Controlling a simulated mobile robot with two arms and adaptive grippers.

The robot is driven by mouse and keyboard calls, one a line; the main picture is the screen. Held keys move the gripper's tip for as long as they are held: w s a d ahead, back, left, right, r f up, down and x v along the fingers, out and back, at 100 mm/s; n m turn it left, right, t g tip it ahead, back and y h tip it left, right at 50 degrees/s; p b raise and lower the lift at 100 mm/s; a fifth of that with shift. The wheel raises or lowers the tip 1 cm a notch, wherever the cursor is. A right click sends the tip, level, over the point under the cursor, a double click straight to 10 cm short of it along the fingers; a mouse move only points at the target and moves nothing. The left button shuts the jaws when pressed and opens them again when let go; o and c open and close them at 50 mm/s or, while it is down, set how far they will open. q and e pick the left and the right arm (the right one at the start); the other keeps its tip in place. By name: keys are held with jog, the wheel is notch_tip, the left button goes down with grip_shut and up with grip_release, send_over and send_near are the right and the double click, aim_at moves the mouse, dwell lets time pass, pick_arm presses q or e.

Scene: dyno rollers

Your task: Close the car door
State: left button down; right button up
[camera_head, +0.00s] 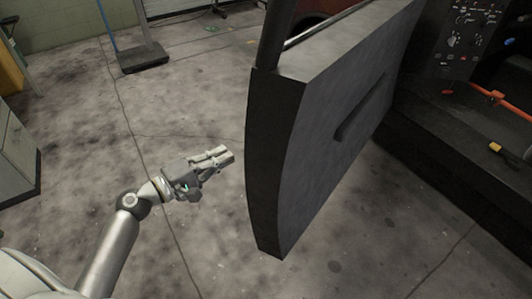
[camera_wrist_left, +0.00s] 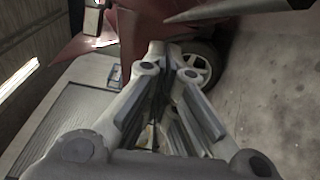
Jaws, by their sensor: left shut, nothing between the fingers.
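The car door (camera_head: 320,110) is dark grey and stands wide open in the head view, its narrow outer edge facing me and its inner side with a long handle (camera_head: 360,108) facing right. My left gripper (camera_head: 226,154) is shut and empty, just left of the door's edge, with a small gap that looks clear of contact. In the left wrist view the shut fingers (camera_wrist_left: 172,55) point toward a red car body (camera_wrist_left: 95,40) and a wheel (camera_wrist_left: 198,66). My right gripper does not show.
The car's dark interior and sill (camera_head: 450,165) lie to the right, with an orange bar (camera_head: 500,100). A grey cabinet (camera_head: 15,150) stands at the far left and a flat scale-like stand (camera_head: 142,57) at the back. The concrete floor left of the door is clear.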

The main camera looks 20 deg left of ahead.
pick_arm(q)
jog(key=w+d+r+p, duration=0.1)
jog(key=w+d+p, duration=0.1)
jog(key=w+d, duration=0.5)
jog(key=shift+d, duration=1.1)
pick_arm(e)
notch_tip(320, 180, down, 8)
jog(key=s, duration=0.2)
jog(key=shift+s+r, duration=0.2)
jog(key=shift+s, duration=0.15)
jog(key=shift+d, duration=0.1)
